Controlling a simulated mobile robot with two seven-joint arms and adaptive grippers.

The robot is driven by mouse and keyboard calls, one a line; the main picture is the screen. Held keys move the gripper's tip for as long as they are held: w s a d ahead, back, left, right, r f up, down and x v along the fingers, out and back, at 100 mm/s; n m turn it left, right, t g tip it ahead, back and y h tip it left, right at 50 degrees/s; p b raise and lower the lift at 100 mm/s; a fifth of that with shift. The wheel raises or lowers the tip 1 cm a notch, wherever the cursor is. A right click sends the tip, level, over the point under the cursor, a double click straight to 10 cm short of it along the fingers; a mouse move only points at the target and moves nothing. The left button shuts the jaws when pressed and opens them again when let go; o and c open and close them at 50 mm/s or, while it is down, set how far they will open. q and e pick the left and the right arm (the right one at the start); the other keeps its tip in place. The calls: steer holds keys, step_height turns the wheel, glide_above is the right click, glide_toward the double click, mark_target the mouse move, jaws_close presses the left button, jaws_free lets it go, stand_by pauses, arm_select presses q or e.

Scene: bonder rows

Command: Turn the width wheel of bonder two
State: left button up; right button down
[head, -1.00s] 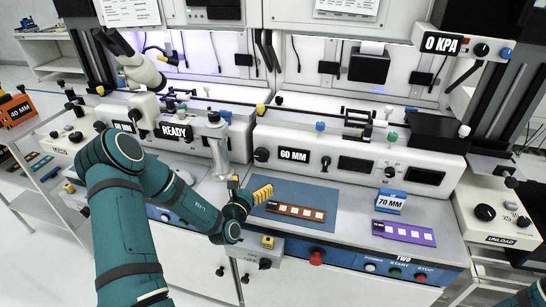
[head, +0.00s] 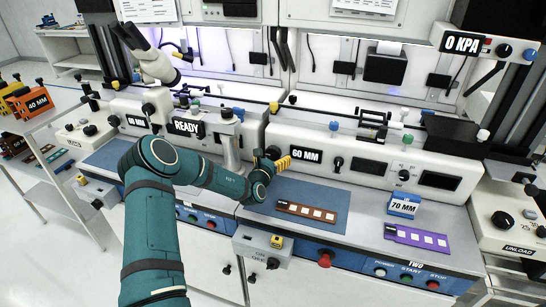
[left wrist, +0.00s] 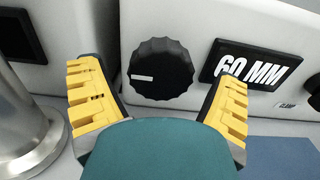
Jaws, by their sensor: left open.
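The width wheel (left wrist: 161,73) is a ribbed black knob with a white pointer line on bonder two's white front, just left of the black 60 MM sign (left wrist: 254,65). In the left wrist view it lies ahead, between the two yellow fingers, with room on both sides. My left gripper (head: 276,160) is open and empty, close in front of the wheel. I see no contact. In the head view the gripper partly covers the wheel, and the 60 MM sign (head: 306,156) shows beside it. My right gripper is out of view.
A blue mat (head: 335,222) on the bench bears a brown strip (head: 306,212). A blue 70 MM block (head: 403,206) and a purple strip (head: 418,239) lie to the right. A metal post (head: 230,145) stands left of my gripper. A red button (head: 325,258) is on the front edge.

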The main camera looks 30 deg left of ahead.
arm_select(q)
steer(key=shift+w, duration=0.3)
steer(key=shift+c, duration=0.4)
steer(key=c, duration=1.1)
